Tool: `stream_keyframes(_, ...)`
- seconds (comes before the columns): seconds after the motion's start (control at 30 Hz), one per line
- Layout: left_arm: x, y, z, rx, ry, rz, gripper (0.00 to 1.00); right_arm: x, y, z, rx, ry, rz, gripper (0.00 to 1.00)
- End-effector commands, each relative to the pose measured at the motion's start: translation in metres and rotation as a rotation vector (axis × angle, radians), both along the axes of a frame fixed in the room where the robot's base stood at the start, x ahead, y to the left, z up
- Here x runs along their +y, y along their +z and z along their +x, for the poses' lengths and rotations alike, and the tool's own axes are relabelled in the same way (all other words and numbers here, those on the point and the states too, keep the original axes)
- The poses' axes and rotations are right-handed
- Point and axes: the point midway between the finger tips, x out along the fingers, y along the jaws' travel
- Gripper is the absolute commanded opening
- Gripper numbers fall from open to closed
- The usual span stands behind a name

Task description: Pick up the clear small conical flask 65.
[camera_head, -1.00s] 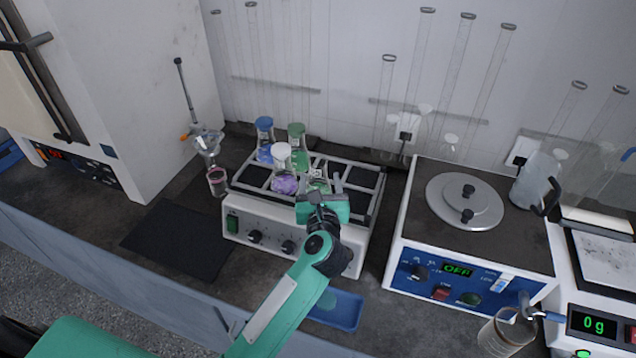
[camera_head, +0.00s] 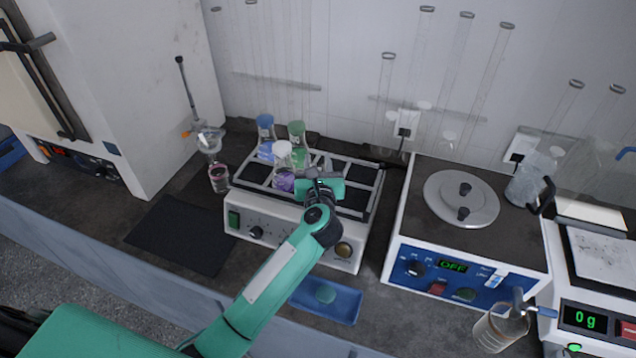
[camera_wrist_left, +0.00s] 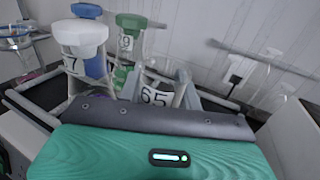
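The clear small conical flask 65 (camera_wrist_left: 157,96) shows in the left wrist view, its numbered label facing me. It stands on the shaker rack (camera_head: 362,200) among other flasks; in the head view my gripper mostly hides it. My left gripper (camera_head: 320,170) is over the front of the rack, its fingers on either side of flask 65. In the left wrist view the fingers (camera_wrist_left: 158,82) look apart, with the flask between them; I cannot tell whether they touch it. My right gripper is not in view.
A white-capped flask with purple liquid (camera_head: 283,180), a blue-capped flask (camera_head: 265,145) and a green-capped flask (camera_head: 297,135) stand close by on the rack. A blue tray (camera_head: 340,305) lies in front. A hotplate-like device (camera_head: 400,235) stands at right.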

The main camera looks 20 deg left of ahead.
Motion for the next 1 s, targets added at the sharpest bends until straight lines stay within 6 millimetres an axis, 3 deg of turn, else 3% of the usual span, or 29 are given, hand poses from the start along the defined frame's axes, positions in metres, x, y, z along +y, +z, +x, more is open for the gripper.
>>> stream_keyframes(0.07, 0.000, 0.000, 0.000, 0.001, 0.000, 0.000, 0.00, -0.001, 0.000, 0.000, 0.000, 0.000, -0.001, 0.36)
stream_keyframes(0.57, 0.000, 0.006, 0.000, -0.001, 0.001, -0.001, 0.00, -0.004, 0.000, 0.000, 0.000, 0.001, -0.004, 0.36)
stream_keyframes(1.0, 0.000, 0.046, 0.000, -0.003, 0.000, -0.003, 0.00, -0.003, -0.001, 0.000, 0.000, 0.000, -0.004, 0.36)
